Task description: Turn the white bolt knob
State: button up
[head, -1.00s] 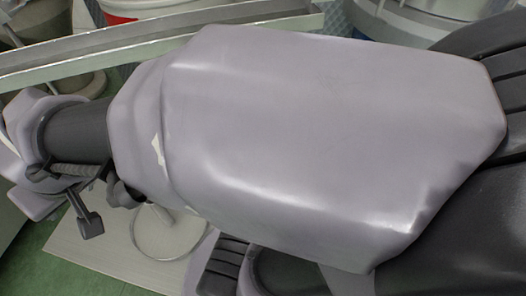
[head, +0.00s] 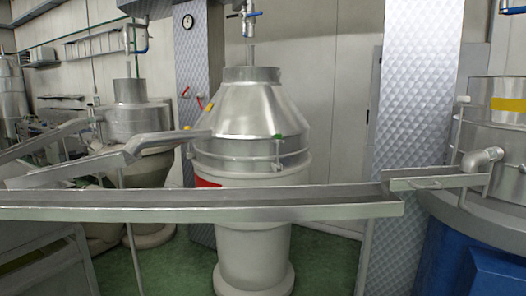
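A small whitish knob (head: 463,99) tops a thin upright bolt at the left side of the metal machine (head: 493,128) on the right. It looks like the white bolt knob, but it is small in the picture. A green knob (head: 278,137) sits on a similar bolt at the right of the central steel separator (head: 250,105). A yellow knob (head: 187,128) is at that separator's left side. My gripper is not in view.
A long metal trough (head: 200,205) crosses the foreground in front of the separator. A shorter chute (head: 430,180) leads from the right machine's outlet pipe (head: 482,158). A quilted metal column (head: 410,100) stands between the machines. Green floor (head: 325,265) shows below the trough.

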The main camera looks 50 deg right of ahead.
aim_at(462, 100)
jog(key=z, duration=3.1)
